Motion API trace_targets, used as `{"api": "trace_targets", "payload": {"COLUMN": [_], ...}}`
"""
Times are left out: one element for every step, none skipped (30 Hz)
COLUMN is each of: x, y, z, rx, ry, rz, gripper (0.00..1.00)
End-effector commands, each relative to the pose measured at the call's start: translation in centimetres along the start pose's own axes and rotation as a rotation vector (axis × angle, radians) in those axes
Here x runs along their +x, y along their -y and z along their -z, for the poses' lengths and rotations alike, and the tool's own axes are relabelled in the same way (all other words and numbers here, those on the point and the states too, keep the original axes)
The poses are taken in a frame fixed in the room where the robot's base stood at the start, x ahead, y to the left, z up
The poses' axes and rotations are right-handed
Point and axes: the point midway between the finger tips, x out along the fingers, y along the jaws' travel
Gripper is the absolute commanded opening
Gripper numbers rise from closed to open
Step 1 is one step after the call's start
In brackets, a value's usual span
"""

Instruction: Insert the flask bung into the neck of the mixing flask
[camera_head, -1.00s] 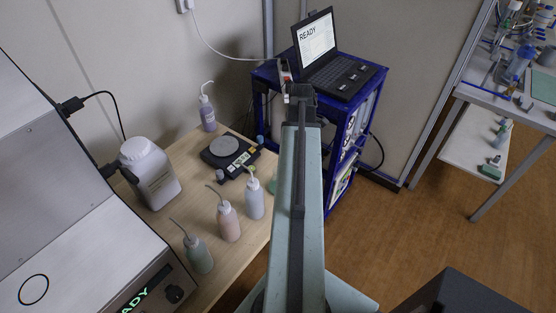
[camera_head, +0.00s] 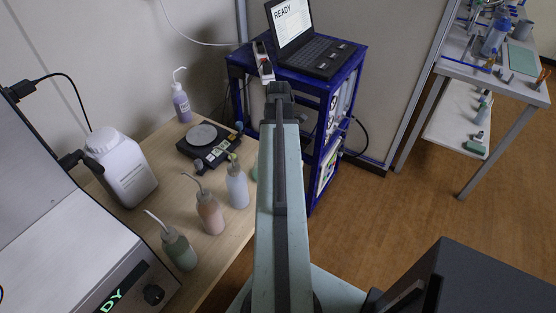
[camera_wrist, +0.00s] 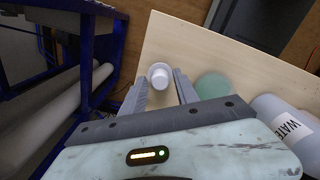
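In the wrist view the two grey fingers of my gripper (camera_wrist: 161,88) stand apart. A small white round piece with a wider rim (camera_wrist: 160,76), which looks like the flask bung, shows between the fingertips. I see no clear contact with either finger, and its height above the table is hard to tell. In the head view my arm hides the gripper and this piece. I cannot make out the mixing flask with certainty in either view.
The wooden table (camera_head: 153,142) holds squeeze bottles, including green (camera_head: 179,251), pink (camera_head: 210,214) and pale blue (camera_head: 237,187) ones, and a black plate device (camera_head: 208,146). A blue cart (camera_head: 325,103) with a laptop stands beyond. A green disc (camera_wrist: 212,85) lies right of my fingers.

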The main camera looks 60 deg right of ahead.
Motion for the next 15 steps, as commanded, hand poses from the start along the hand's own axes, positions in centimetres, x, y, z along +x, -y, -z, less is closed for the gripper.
{"api": "trace_targets", "payload": {"x": [0.14,0.08,0.01,-0.02,-0.03,-0.04,-0.04,-0.04,-0.04,-0.04,-0.04,-0.04,-0.04,-0.07,-0.17], "y": [0.00,0.00,0.00,0.00,0.00,0.00,0.00,0.00,0.00,0.00,0.00,0.00,0.00,0.00,0.00], "z": [0.01,0.02,0.02,0.03,0.03,0.03,0.04,0.04,0.05,0.05,0.05,0.06,0.06,0.06,0.07], "rx": [0.000,0.000,0.000,0.000,-0.001,-0.001,-0.001,-0.001,-0.001,-0.001,-0.001,-0.001,-0.001,-0.001,-0.001], "ry": [0.000,0.000,0.000,0.000,0.000,0.000,0.000,0.000,0.000,0.000,0.000,0.000,0.000,0.000,0.000], "rz": [0.000,0.000,0.000,0.000,0.000,0.000,0.000,0.000,0.000,0.000,0.000,0.000,0.000,0.000,0.000], "gripper": [0.36,0.36,0.36,0.36,0.36,0.36,0.31,0.22,0.11,0.03,0.00,0.00,0.00,0.00,0.00]}}
